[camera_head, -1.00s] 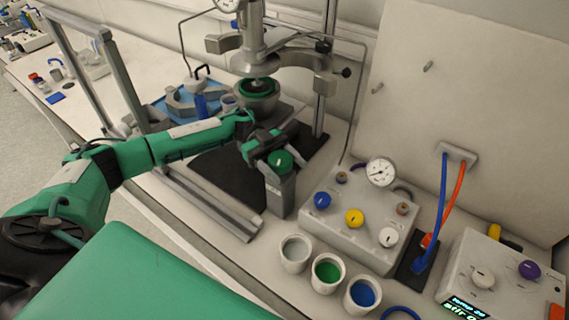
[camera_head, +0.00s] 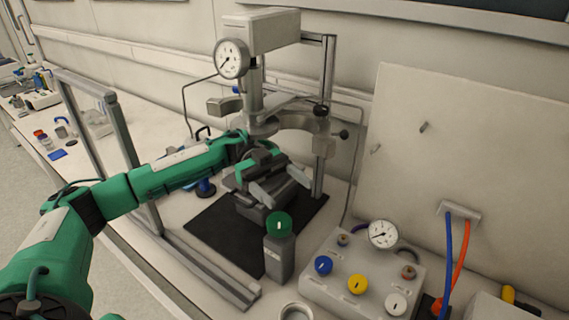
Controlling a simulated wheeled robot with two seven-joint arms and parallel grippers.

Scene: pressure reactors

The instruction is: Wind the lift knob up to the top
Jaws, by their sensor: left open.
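The lift knob (camera_head: 279,224) is green with a white mark and sits on top of a grey post (camera_head: 280,258), in front of the reactor stand. My left gripper (camera_head: 284,187) is open, with its two pale fingers apart. It hovers above and behind the knob in the picture, and no contact with the knob shows. The reactor head with its clamp arms (camera_head: 318,123) is behind the gripper. The vessel under the head is hidden behind my gripper and arm. My right gripper is not in view.
A valve box (camera_head: 345,285) with blue, yellow and white knobs and a gauge (camera_head: 382,234) stands right of the post. A metal frame (camera_head: 122,140) stands at the left, near my left arm. A dark mat (camera_head: 215,228) lies under the stand.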

